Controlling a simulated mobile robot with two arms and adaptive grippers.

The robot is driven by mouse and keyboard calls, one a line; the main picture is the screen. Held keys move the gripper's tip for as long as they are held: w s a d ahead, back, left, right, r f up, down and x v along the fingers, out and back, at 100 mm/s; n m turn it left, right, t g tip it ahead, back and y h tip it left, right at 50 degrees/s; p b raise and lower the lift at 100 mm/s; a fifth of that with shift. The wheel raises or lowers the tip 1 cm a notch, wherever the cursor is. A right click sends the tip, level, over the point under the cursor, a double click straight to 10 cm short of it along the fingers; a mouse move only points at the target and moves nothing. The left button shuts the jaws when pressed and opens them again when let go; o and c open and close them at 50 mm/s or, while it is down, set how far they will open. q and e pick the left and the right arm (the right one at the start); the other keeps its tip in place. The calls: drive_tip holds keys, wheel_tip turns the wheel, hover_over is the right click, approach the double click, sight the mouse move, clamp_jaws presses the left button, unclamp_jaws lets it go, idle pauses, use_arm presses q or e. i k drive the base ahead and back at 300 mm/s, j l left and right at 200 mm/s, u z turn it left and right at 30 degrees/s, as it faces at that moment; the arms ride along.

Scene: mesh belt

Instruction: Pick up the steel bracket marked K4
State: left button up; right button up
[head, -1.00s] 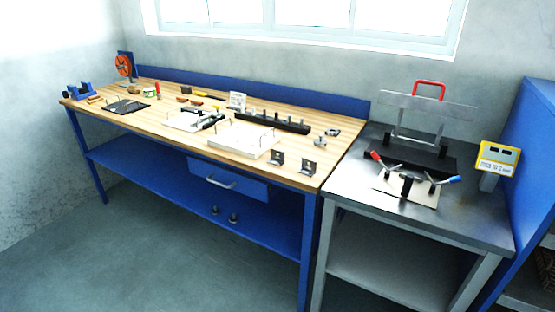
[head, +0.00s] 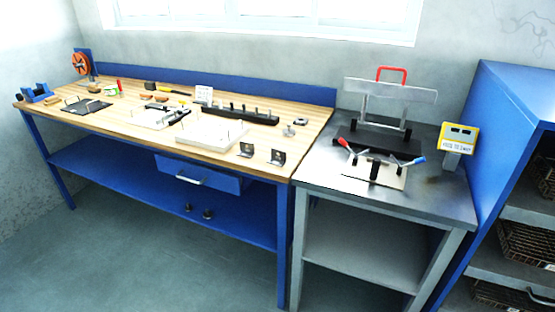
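Two small steel brackets stand near the front right edge of the wooden bench top (head: 262,166). The left bracket (head: 246,150) and the right bracket (head: 277,157) are dark, angled pieces a short gap apart. Their markings are too small to read, so I cannot tell which is K4. Neither of my grippers is in the head view.
A white tray (head: 190,140) lies left of the brackets, with a black rack (head: 240,115) behind. A blue shelf unit (head: 500,100) stands far right. Floor in front is clear.

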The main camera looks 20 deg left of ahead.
sight(249, 153)
drive_tip(key=i+j, duration=0.1)
drive_tip(key=j, duration=3.2)
drive_tip(key=i+z, duration=0.05)
drive_tip(key=i, duration=0.05)
